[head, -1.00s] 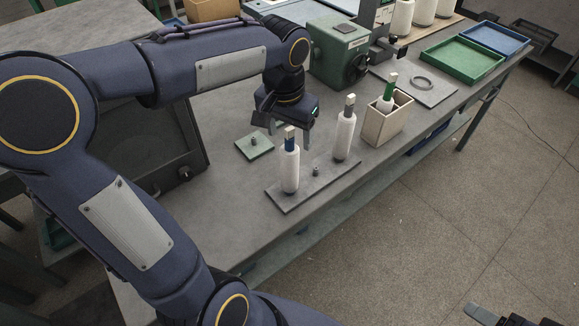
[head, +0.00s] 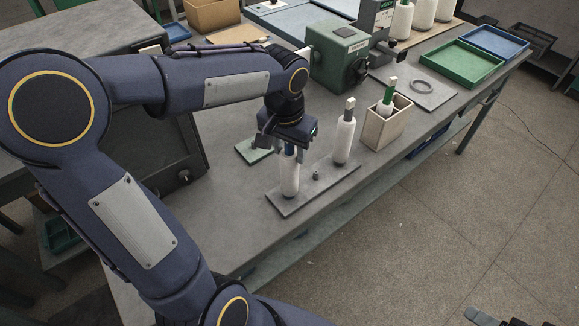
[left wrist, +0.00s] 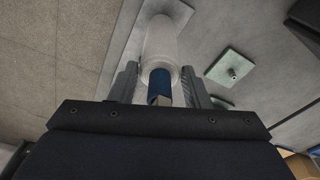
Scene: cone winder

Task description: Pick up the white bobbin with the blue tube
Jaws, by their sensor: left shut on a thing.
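The white bobbin (head: 290,178) with the blue tube stands upright at the left end of a grey peg plate (head: 312,192). My left gripper (head: 289,152) is above it, pointing down, shut on the blue tube at its top. In the left wrist view the blue tube (left wrist: 160,83) sits between the two fingers, and the white bobbin (left wrist: 162,42) extends beyond them. The gripper hides the tube's upper end in the head view. A dark part at the bottom right corner looks like my right gripper (head: 490,316), mostly cut off.
Another white bobbin (head: 343,140) with a grey top stands on the plate's far end, an empty peg (head: 316,175) between. A beige box (head: 392,128) holds a green-tubed bobbin (head: 387,100). A green square plate (head: 250,151) lies behind. The green machine (head: 338,55) stands farther back.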

